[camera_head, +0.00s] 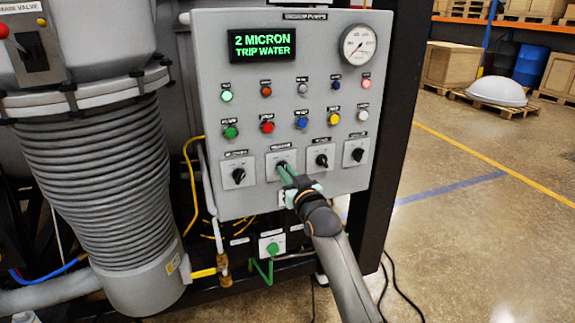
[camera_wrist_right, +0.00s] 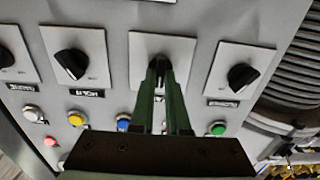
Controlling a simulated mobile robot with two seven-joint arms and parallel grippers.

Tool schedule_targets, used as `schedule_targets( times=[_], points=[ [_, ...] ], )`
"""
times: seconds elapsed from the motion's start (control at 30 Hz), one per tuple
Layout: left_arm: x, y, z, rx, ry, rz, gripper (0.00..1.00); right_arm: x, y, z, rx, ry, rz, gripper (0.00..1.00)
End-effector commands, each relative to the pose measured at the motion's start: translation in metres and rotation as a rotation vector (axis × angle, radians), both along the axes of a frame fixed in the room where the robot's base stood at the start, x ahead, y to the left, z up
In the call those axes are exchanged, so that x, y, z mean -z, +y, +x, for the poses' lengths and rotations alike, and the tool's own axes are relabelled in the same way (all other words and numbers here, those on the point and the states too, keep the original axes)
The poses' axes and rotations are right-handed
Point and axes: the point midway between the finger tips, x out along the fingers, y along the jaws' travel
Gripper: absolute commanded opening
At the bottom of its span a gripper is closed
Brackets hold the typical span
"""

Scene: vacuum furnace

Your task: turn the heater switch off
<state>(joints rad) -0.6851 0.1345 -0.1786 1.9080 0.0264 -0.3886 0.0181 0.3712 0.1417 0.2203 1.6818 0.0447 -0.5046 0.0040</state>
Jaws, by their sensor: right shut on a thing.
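A row of black rotary switches on square light plates runs along the lower part of the grey control panel (camera_head: 215,120). My right gripper (camera_head: 284,168), with green fingers, is shut on the black knob of the second switch from the left (camera_head: 282,164). The wrist view shows the fingertips (camera_wrist_right: 159,68) around this knob, hiding most of it, so its pointing direction cannot be told. The label above this switch is too small to read, so I cannot confirm it is the heater switch. My left gripper is not in view.
Neighbouring switches (camera_head: 238,174) (camera_head: 321,160) stand close on either side. Coloured lamps and buttons (camera_head: 267,127) sit above, below a display (camera_head: 263,44) reading "2 MICRON TRIP WATER". A ribbed grey duct (camera_head: 100,165) stands left. Open floor (camera_head: 480,230) lies right.

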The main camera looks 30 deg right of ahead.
Motion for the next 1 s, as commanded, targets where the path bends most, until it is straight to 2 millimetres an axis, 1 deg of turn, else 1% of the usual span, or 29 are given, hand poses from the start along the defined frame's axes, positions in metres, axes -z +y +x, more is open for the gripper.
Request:
schedule_targets(
  times=[0.03, 0.1, 0.4, 0.7, 1.0],
  points=[
    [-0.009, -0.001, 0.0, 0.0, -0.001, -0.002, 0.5, -0.004, -0.001, 0.0, 0.0, 0.013, -0.049, 0.0],
    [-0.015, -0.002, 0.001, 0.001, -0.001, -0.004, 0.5, -0.004, 0.0, 0.0, 0.0, 0.028, -0.111, 0.0],
    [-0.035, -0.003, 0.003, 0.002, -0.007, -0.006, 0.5, -0.003, 0.001, 0.001, 0.0, 0.08, -0.344, 0.0],
    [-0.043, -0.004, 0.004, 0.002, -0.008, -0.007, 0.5, -0.002, 0.001, 0.001, 0.001, 0.112, -0.479, 0.0],
    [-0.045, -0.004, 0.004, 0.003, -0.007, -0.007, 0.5, -0.001, 0.001, 0.001, 0.002, 0.122, -0.521, 0.0]
  ],
)
